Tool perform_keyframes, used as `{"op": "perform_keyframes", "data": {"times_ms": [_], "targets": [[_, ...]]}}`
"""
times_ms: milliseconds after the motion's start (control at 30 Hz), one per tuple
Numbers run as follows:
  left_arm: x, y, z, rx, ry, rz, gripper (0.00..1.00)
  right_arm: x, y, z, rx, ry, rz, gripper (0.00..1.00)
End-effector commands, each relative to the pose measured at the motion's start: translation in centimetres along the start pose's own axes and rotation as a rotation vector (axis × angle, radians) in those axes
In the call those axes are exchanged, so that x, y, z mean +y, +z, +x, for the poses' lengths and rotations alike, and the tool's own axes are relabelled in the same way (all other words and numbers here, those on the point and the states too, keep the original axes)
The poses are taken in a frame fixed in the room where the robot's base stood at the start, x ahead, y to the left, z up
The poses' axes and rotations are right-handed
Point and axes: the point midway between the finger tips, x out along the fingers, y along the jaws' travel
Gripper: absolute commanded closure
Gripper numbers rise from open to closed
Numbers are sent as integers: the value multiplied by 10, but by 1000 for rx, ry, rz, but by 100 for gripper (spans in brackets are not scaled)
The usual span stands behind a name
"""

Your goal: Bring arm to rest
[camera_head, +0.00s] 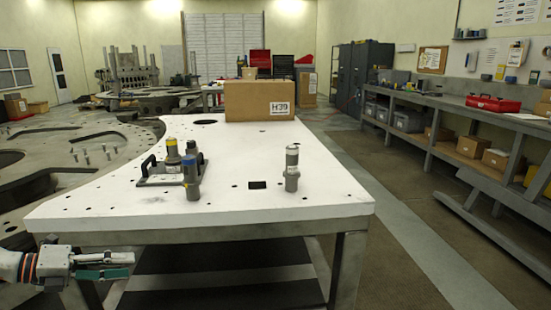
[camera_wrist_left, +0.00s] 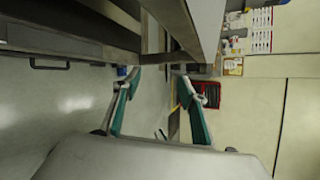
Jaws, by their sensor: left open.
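My left gripper (camera_head: 118,265) is at the lower left of the head view, beside and below the front left edge of the white table (camera_head: 330,192). Its green-padded fingers also show in the left wrist view (camera_wrist_left: 158,95), spread apart with nothing between them. My right gripper is in neither view.
On the table stand a grey cylinder (camera_head: 292,168), a dark plate with handles (camera_head: 160,181) with several cylinders at it, and a cardboard box (camera_head: 259,101) marked H39. A grey workbench (camera_head: 440,140) lines the right wall. The floor (camera_head: 400,210) between them is clear.

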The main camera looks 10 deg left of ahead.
Motion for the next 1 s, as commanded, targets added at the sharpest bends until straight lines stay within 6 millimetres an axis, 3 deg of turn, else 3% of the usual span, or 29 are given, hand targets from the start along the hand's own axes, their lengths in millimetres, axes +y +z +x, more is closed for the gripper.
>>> {"op": "perform_keyframes", "data": {"times_ms": [300,533,800,1000], "targets": [[55,-107,53,-257,-137,-613,58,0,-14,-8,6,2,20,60],[81,-202,85,-421,-160,-1095,58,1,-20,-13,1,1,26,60],[79,-330,117,-577,-120,-1671,58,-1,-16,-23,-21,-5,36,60],[61,-395,133,-639,-75,-1961,58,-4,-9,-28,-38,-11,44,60]]}}
